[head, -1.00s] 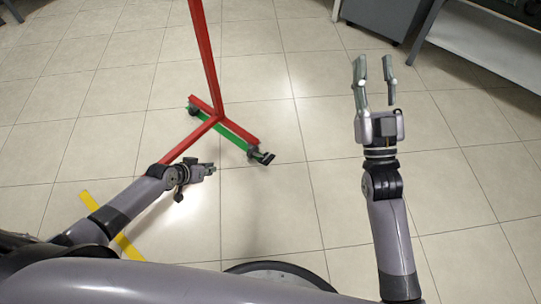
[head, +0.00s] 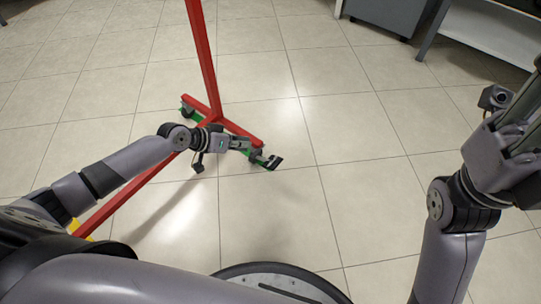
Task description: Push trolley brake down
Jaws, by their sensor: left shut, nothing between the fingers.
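The trolley has a red upright post (head: 203,60), red base legs and a green crossbar. A caster with a black brake pedal (head: 274,162) sits at the crossbar's near right end. My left gripper (head: 258,155) is shut and empty, right beside that caster, with its fingertips close to the pedal. I cannot tell whether they touch it. The gripper and wrist hide part of the green bar and the caster. My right gripper (head: 522,120) is at the right edge, partly cut off and far from the trolley.
Another caster (head: 187,106) is at the crossbar's far left end. A yellow bar (head: 75,225) shows at lower left, mostly behind my arm. Grey furniture (head: 385,15) and a table (head: 480,40) stand at the upper right. The tiled floor right of the trolley is clear.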

